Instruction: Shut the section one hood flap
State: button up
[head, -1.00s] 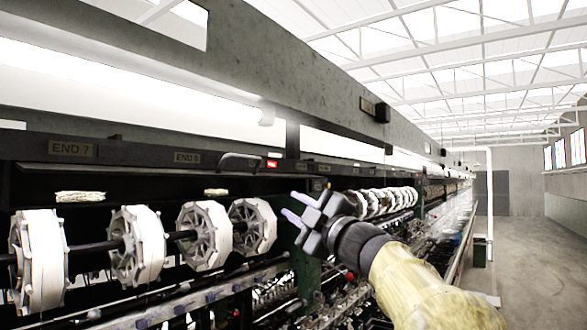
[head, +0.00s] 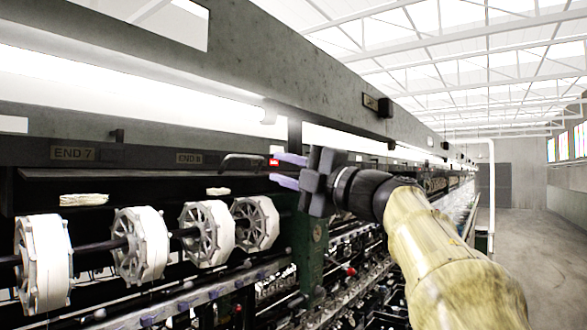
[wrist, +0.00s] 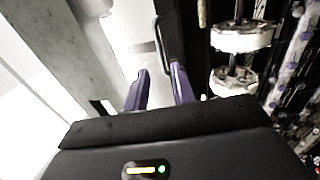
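The hood flap (head: 130,190) is a long dark panel above the white reels in the head view, under the END 7 and END 8 labels. It looks raised clear of the reels; its exact angle is hard to tell. A black bar handle (head: 240,161) sticks out at its right part. My gripper (head: 281,171) is open and empty, its two purple fingers pointing left, just right of the handle. In the wrist view the handle (wrist: 166,40) lies just beyond the fingertips (wrist: 158,68), closer to the right finger. I see no clear contact.
White reels (head: 140,245) on a dark shaft sit below the flap. A grey beam (head: 240,70) runs overhead along the machine. A green post (head: 310,245) stands below my gripper. Open floor (head: 540,230) lies to the right.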

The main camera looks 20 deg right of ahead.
aim_at(249, 159)
jog(key=p+x, duration=0.3)
jog(key=x, duration=0.5)
jog(key=shift+r+p, duration=0.2)
jog(key=shift+p, duration=0.15)
jog(key=shift+p+x, duration=0.35)
jog(key=shift+x, duration=0.6)
jog(key=shift+f, duration=0.15)
jog(key=shift+c, duration=0.4)
grip_shut()
jog(key=shift+f, duration=0.1)
jog(key=shift+s+d+f+b, duration=0.1)
jog(key=shift+s+f+b, duration=0.1)
jog(key=shift+f+b, duration=0.9)
